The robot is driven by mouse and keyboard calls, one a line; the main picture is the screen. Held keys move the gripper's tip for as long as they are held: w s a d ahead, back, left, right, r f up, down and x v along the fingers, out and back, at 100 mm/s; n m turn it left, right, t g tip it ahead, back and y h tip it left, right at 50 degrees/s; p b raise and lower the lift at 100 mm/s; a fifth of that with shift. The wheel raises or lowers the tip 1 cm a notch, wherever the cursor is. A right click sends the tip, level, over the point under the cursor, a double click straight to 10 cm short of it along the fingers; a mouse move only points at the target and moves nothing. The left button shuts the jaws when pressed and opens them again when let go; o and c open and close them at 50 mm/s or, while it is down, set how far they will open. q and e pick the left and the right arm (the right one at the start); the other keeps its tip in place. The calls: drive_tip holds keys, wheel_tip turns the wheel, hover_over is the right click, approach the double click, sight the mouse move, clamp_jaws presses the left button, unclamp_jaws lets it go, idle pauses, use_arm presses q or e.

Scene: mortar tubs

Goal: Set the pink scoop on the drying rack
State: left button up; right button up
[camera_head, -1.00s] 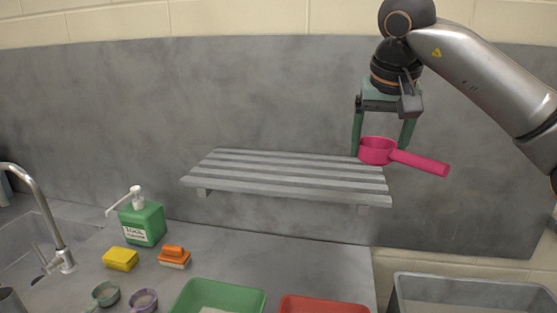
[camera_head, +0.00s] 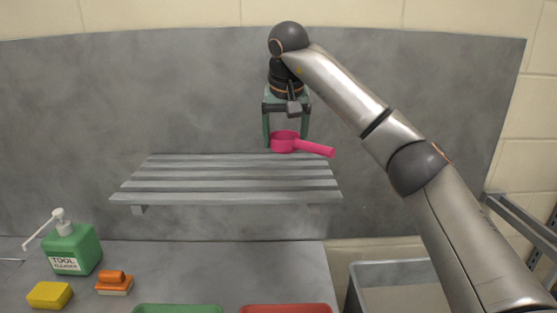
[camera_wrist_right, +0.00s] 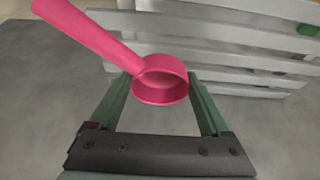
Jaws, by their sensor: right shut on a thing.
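The pink scoop (camera_head: 284,143) has a round cup and a straight handle that points to the right in the head view. My right gripper (camera_head: 286,140) is shut on the cup, with one green finger on each side. The scoop is at the back right part of the slatted grey drying rack (camera_head: 228,199); whether it touches the slats I cannot tell. In the right wrist view the scoop (camera_wrist_right: 160,90) sits between the fingertips (camera_wrist_right: 160,88), its handle running to the upper left, with the rack's slats (camera_wrist_right: 230,55) beyond. My left gripper is not in view.
A green tool cleaner bottle (camera_head: 72,250), a yellow sponge (camera_head: 50,295) and an orange brush (camera_head: 113,284) stand on the counter at lower left. A green tub (camera_head: 178,309) and a red tub (camera_head: 286,309) show at the bottom edge. A grey bin (camera_head: 395,270) is at lower right.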

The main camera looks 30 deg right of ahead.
sight(280, 172)
drive_tip(key=w+f, duration=0.2)
drive_tip(key=f, duration=0.1)
drive_tip(key=shift+w+d, duration=0.35)
drive_tip(key=shift+w+f+p, duration=0.2)
drive_tip(key=shift+f+p, duration=0.15)
drive_tip(key=shift+f, duration=1.5)
drive_tip(key=shift+f, duration=0.15)
drive_tip(key=o, duration=1.3)
drive_tip(key=v, duration=1.2)
